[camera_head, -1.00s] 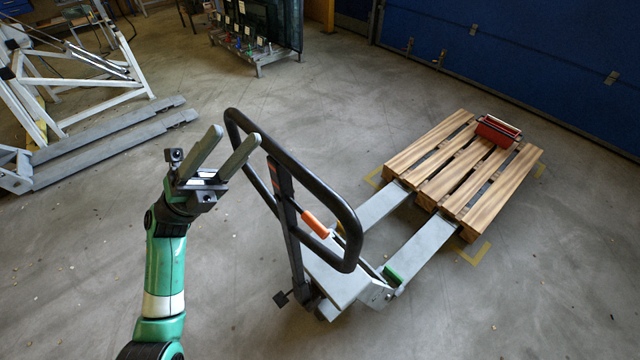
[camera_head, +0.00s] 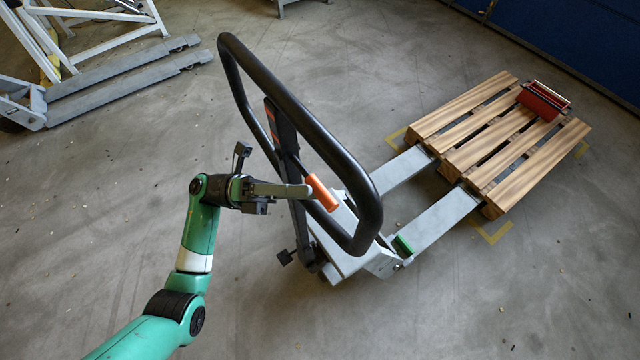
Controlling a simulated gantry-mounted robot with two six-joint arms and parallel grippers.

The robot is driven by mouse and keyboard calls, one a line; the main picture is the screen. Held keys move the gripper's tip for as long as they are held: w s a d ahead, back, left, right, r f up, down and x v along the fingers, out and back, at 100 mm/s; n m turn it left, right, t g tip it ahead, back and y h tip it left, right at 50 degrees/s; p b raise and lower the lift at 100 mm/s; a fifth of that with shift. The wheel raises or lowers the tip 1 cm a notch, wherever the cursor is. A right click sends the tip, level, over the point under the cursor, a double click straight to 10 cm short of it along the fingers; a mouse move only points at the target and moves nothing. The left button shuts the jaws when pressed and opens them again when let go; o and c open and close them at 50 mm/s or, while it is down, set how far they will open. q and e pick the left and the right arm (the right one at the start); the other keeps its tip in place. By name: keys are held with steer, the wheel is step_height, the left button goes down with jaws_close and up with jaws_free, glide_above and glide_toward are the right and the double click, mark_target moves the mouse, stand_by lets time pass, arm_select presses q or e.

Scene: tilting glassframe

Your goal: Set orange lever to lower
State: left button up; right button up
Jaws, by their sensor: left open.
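The orange lever (camera_head: 321,193) sits on the handle of a pallet jack, inside the black loop handle (camera_head: 306,125). It slants down to the right. My left gripper (camera_head: 308,191) is turned to point right, with its fingertips at the upper left end of the lever. I see the fingers nearly edge-on, one over the other, and I cannot tell whether they touch the lever. The gripper is open. My right gripper is not in view.
The pallet jack's grey forks (camera_head: 432,225) reach under a wooden pallet (camera_head: 480,135) carrying a red box (camera_head: 543,101). A white frame with grey beams (camera_head: 130,80) stands at the upper left. The floor at the lower right is clear.

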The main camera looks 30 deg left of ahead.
mark_target(320, 189)
arm_select(q)
steer(key=shift+x, duration=1.55)
steer(key=shift+w, duration=0.1)
steer(key=shift+c, duration=0.2)
jaws_close()
